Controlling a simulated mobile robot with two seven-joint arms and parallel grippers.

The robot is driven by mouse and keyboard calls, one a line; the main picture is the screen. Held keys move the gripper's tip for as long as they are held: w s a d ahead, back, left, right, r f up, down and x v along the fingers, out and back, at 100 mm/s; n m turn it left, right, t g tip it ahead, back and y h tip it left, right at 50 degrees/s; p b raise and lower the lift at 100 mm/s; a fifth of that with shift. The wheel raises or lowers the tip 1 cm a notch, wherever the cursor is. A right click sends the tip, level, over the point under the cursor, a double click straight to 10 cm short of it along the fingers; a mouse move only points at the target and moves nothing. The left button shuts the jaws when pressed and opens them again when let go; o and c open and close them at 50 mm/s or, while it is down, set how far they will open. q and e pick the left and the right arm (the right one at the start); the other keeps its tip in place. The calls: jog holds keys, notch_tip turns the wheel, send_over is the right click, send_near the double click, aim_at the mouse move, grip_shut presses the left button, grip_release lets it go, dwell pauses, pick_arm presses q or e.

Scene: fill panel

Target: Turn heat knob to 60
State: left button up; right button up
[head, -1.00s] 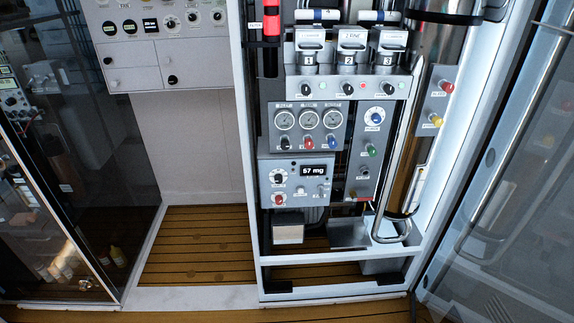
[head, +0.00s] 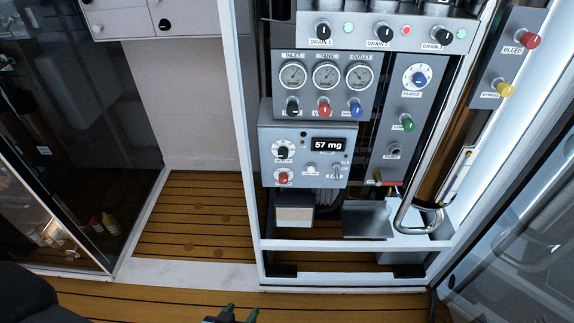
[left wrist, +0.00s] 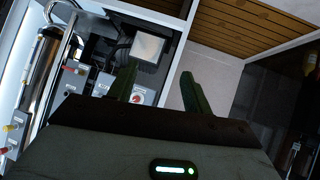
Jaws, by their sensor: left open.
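A grey box with a display reading "57 mg" (head: 328,145) sits low in the open cabinet. On its left side are a black knob with a pale dial (head: 282,151) and, below it, a red knob (head: 283,178). Their labels are too small to read surely, so I cannot tell which is the heat knob. My left gripper (head: 240,312) shows only its green fingertips at the bottom edge, apart from the box. In the left wrist view its fingers (left wrist: 158,88) are open and empty, with part of the box behind one finger. My right gripper is not in view.
Above the box are gauges with knobs (head: 325,80). A purge dial (head: 418,77) is to the right. A curved metal pipe (head: 440,150) and the glass door (head: 520,215) bound the right side. The wooden floor in front is clear.

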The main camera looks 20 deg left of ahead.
pick_arm(q)
jog(key=w+n+t+y+b, duration=0.1)
jog(key=w+n+b, duration=0.15)
jog(key=w, duration=0.65)
jog(key=n+t+y+b, duration=0.5)
jog(key=n+b, duration=0.3)
jog(key=b, duration=0.3)
send_near(283, 156)
jog(key=w, duration=0.1)
jog(key=shift+b+x, duration=0.3)
jog(key=shift+x, duration=3.85)
jog(key=shift+a, duration=0.2)
jog(key=c, duration=1)
